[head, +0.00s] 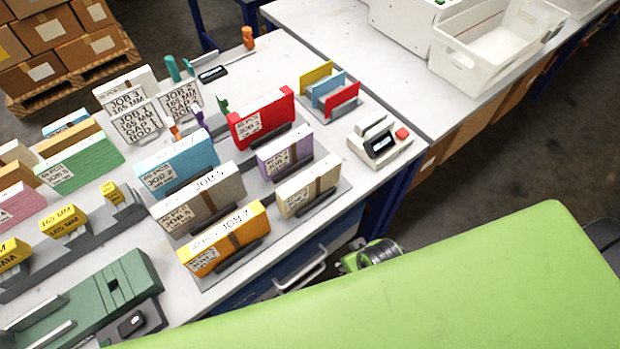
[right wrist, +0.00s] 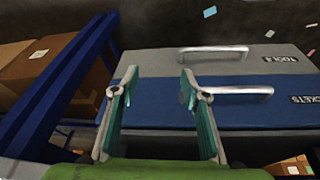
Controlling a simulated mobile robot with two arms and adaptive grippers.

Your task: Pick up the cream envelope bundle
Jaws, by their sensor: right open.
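The cream envelope bundle (head: 308,188) stands upright in a grey holder at the front right of the group of bundles, with a brown band around it and a label on its left end. My right gripper (right wrist: 158,80) is open and empty in the right wrist view, its two fingers apart in front of the drawer fronts below the worktop. In the head view only a green and dark part of what looks like my right arm shows beside the table's front edge, below the bundle; its fingers are hidden. My left gripper is not in view.
A purple bundle (head: 285,152) stands behind the cream one, and a yellow bundle (head: 225,240) stands to its left. A small device with a red button (head: 380,142) sits to its right. Drawers with metal handles (right wrist: 235,91) are below the worktop, beside a blue table leg (right wrist: 62,85).

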